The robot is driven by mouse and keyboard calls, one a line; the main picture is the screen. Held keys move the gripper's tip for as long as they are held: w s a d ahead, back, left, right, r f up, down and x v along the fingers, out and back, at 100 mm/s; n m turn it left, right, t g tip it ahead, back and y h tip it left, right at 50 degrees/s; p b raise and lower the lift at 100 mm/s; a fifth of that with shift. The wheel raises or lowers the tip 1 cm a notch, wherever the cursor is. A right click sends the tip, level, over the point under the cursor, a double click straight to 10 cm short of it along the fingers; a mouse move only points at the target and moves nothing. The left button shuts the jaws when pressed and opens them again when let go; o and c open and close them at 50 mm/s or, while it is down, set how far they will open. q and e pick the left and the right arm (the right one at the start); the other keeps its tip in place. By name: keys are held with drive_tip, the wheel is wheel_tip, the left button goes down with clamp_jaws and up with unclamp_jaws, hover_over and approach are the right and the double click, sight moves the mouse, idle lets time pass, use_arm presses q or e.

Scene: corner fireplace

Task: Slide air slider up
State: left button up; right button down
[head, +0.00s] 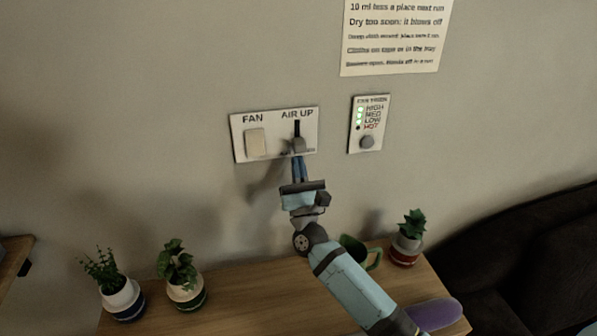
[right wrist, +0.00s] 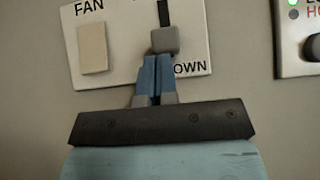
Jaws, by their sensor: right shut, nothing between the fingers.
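The wall plate (head: 274,152) carries a cream FAN switch (head: 255,141) on its left and the AIR slider on its right. The slider's grey knob (head: 299,144) sits at the lower end of its dark vertical slot (head: 297,128), near the DOWN label. The right wrist view also shows the knob (right wrist: 165,40). My right gripper (head: 298,157) is shut and empty. Its fingertips (right wrist: 158,58) are right below the knob, at or very near its underside; I cannot tell if they touch. My left gripper is not in view.
A fan timer panel (head: 369,124) with lit green lights is on the wall to the right. Below is a wooden shelf (head: 245,300) with potted plants (head: 180,275) and a green mug (head: 361,254). A dark sofa (head: 520,250) is at right.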

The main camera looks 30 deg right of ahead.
sight(299, 145)
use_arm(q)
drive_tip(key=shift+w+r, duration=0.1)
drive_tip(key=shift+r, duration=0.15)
use_arm(e)
drive_tip(key=shift+r, duration=0.1)
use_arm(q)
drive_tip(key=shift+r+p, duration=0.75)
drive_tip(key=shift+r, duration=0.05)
use_arm(e)
wheel_tip(299, 145, up, 4)
drive_tip(key=shift+d+r, duration=0.1)
drive_tip(key=shift+r, duration=0.15)
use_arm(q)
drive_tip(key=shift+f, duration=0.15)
